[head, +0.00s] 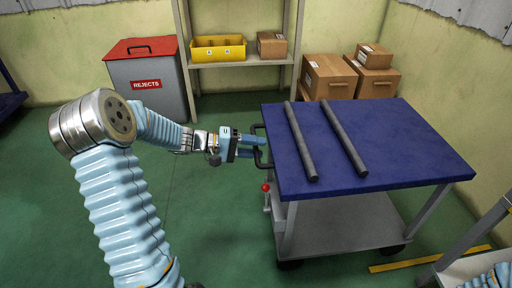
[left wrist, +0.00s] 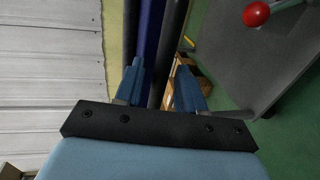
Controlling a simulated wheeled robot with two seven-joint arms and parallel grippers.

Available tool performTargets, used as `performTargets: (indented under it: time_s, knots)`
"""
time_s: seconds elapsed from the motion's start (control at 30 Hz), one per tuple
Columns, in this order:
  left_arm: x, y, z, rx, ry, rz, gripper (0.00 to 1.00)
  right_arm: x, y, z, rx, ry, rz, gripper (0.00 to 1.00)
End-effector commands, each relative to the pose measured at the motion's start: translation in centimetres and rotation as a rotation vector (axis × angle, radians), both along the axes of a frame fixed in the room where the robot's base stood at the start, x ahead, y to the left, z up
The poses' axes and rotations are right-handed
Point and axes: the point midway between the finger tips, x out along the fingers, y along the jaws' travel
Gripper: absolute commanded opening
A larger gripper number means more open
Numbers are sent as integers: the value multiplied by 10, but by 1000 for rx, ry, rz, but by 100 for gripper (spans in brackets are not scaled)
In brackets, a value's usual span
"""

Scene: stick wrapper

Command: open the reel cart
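The reel cart (head: 385,150) has a blue top and stands at the right of the head view. A black handle (head: 257,163) sticks out from its left side. A lever with a red knob (head: 265,187) is below the handle; the red knob also shows in the left wrist view (left wrist: 256,14). My left gripper (head: 258,146) is at the handle, its blue fingers pointing at the cart. In the left wrist view the fingers (left wrist: 160,85) are apart, with a dark bar between them. I cannot tell whether they touch it. My right gripper is out of view.
Two dark rods (head: 302,142) lie on the cart top. Behind are cardboard boxes (head: 330,77), a shelf with a yellow bin (head: 218,48), and a grey rejects bin (head: 148,85) with a red lid. A metal frame (head: 478,235) stands at lower right. Green floor is clear left of the cart.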

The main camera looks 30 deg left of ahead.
Motion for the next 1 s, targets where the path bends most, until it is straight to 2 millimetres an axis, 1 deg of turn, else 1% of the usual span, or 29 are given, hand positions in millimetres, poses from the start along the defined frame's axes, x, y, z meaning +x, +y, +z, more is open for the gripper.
performTargets:
  time_s: [0.17, 0.4, 0.53, 0.7, 1.0]
  knots:
    - [-18, 27, 8, 2, 1, 5, 39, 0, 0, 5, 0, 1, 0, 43]
    - [-52, 74, 20, 2, 0, 5, 39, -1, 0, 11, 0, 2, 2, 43]
    - [-66, 92, 24, 2, 1, 3, 39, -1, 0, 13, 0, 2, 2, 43]
    - [-75, 104, 26, 1, 2, 2, 39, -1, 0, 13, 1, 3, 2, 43]
    - [-77, 106, 26, 0, 1, 0, 39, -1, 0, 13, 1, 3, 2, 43]
